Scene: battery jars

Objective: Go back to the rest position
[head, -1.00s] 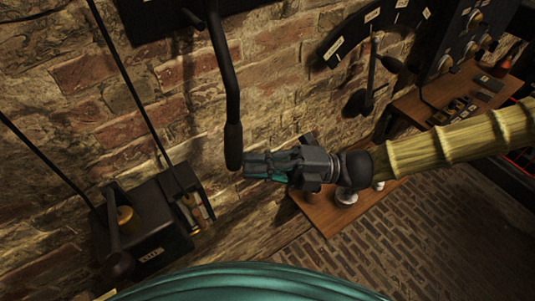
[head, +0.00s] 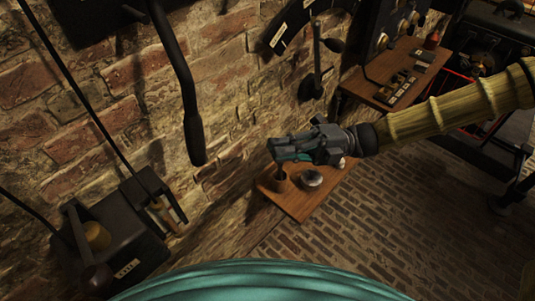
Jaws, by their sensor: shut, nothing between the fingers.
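My gripper (head: 272,150) is at the centre of the head view, at the end of my arm, which comes in from the right. Its fingers are shut and empty, pointing left toward the brick wall. It appears in front of a small wooden shelf (head: 298,203). A black lever handle (head: 192,135) hangs to the left of the fingertips, with a visible gap between them.
The shelf bears a round metal thing (head: 312,178) and a small cup-like thing (head: 280,180). A black box (head: 112,250) stands lower left. A second lever (head: 315,75) and a wooden ledge (head: 400,75) are farther back. Brick floor (head: 390,210) is open at right.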

